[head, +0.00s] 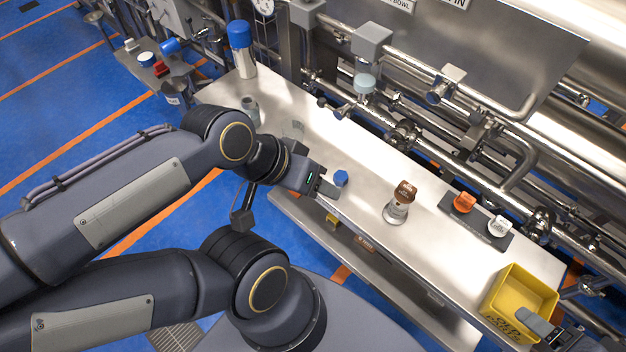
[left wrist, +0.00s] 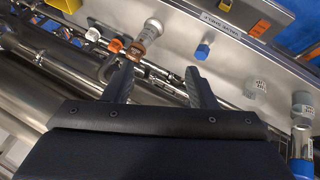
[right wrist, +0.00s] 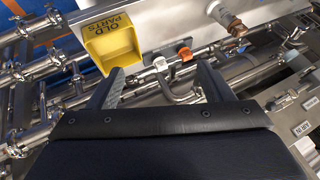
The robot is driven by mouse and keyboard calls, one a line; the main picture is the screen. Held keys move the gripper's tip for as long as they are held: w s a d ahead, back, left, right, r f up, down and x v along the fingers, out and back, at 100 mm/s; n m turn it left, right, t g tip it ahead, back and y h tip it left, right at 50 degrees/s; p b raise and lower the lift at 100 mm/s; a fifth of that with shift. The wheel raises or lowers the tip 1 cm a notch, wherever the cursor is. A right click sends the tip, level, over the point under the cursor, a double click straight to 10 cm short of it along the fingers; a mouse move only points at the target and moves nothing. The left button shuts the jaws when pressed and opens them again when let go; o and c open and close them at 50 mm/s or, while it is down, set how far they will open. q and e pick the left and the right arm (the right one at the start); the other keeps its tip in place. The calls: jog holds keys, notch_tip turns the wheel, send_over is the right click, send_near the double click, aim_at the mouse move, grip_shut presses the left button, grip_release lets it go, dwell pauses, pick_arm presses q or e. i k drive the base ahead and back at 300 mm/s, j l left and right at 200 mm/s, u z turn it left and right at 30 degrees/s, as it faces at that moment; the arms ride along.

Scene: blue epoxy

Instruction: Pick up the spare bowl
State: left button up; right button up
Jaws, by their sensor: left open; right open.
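A clear, cup-like bowl (head: 292,128) stands on the steel bench in the head view, left of centre; I take it for the spare bowl. It also shows at the right in the left wrist view (left wrist: 256,88). A greyer cup (head: 250,108) stands farther left, seen too in the left wrist view (left wrist: 302,102). Another clear bowl (head: 365,83) hangs under a grey pipe housing. My left gripper (head: 327,187) is open and empty above the bench's front edge, right of the spare bowl and apart from it. My right gripper (right wrist: 160,78) is open and empty near the yellow bin.
A blue cap (head: 341,178) lies close to my left gripper. A dark tray (head: 452,212) holds an orange and a white part. A yellow bin (head: 497,292) is at the right end. A blue-capped bottle (head: 241,50) stands far left; pipework lines the back.

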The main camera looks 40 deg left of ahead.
aim_at(249, 106)
jog(key=u, duration=1.8)
